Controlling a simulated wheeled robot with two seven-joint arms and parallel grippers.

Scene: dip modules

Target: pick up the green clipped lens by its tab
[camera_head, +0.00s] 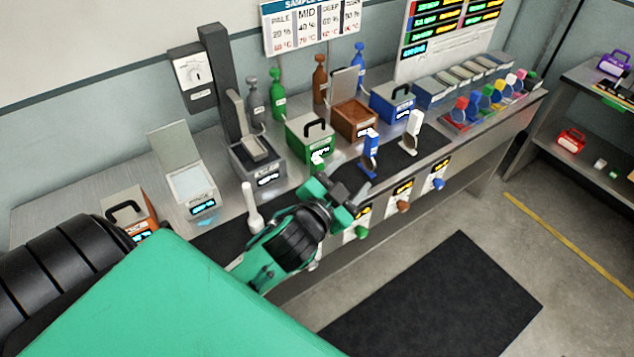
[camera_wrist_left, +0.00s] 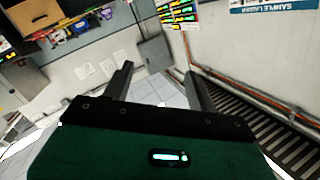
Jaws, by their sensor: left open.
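A small green and white upright piece (camera_head: 318,161) shows just behind my left gripper in the head view. It looks like the green clipped lens, but its lower part is hidden by the gripper, and its tab cannot be made out. My left gripper (camera_head: 348,188) is open and empty, above the front edge of the bench, in front and to the right of that piece. In the left wrist view the two dark fingers (camera_wrist_left: 163,82) stand apart with nothing between them; the lens does not show there. My right gripper is not in view.
A blue upright piece (camera_head: 370,152) and a white one (camera_head: 413,131) stand on the dark mat to the right. A green box (camera_head: 310,139) with a black handle is behind. A white stick-like piece (camera_head: 252,207) stands left of the gripper. Coloured knobs line the bench front.

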